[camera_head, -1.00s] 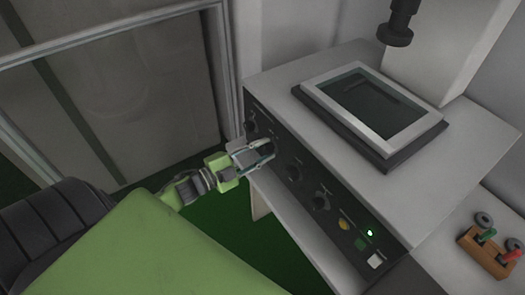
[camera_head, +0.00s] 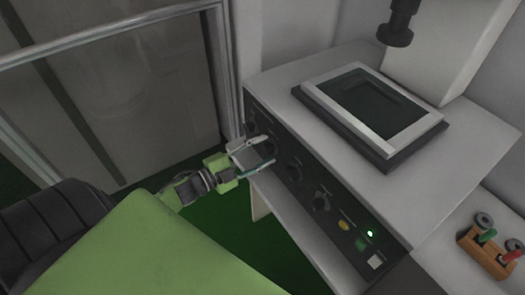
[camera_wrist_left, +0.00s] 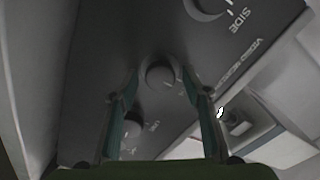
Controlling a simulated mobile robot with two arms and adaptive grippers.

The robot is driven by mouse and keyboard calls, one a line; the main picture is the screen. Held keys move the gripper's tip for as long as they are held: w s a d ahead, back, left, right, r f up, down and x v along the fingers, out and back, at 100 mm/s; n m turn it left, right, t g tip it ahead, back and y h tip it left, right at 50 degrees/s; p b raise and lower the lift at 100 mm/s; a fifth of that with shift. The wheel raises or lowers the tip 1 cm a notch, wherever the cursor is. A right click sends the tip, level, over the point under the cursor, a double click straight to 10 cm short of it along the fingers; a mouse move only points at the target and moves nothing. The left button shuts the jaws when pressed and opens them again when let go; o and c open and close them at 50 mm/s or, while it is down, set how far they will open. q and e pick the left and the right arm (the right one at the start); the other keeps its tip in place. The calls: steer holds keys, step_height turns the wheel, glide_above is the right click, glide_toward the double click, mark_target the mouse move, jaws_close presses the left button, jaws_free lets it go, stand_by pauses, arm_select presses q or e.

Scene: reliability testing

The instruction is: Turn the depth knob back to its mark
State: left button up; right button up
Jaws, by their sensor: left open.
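The machine's dark front panel (camera_head: 340,215) carries a row of black knobs. My left gripper (camera_head: 271,151) is open in front of the panel's left part. In the left wrist view, its two fingers (camera_wrist_left: 160,72) stand apart on either side of a round dark knob (camera_wrist_left: 159,75) with a light mark at its lower right. I cannot tell whether they touch it. Another knob (camera_wrist_left: 132,123) lies below, and a larger one (camera_wrist_left: 207,4) labelled SIDE is at the top. The label of the knob between my fingers is not readable, so I cannot confirm which is the depth knob. My right gripper is not in view.
A framed dark glass stage (camera_head: 375,103) sits on the machine's top under a black lens (camera_head: 396,30). Several buttons and a lit green lamp (camera_head: 370,233) are at the panel's right end. A wooden block (camera_head: 487,257) with coloured pieces stands at the right.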

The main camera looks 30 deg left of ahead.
arm_select(q)
steer(key=v, duration=1.2)
steer(key=shift+w+f, duration=0.1)
steer(key=s+a+f+n+g+y, duration=0.1)
steer(key=a+f+n+y, duration=0.15)
steer(key=f, duration=0.55)
steer(key=s+a+f+n+g+y, duration=0.1)
steer(key=s+f+n+y, duration=0.2)
steer(key=f, duration=0.5)
steer(key=s+d+f+n+g+y, duration=0.1)
steer(key=s+f+n+g, duration=0.2)
steer(key=f, duration=0.6)
steer(key=s+d+f+n+g+y, duration=0.15)
steer(key=s+f, duration=0.25)
steer(key=f, duration=0.4)
steer(key=s+d+f+n+g, duration=0.1)
steer(key=s+d+f+g, duration=0.3)
steer(key=s+d+f, duration=0.3)
steer(key=s+d+f+n+g+h, duration=0.1)
steer(key=s+d+f+g, duration=0.4)
steer(key=s, duration=0.9)
step_height(320, 180, down, 3)
steer(key=shift+s+d+f+n, duration=0.3)
steer(key=shift+d+n, duration=0.4)
steer(key=shift+d, duration=0.5)
steer(key=shift+c, duration=0.5)
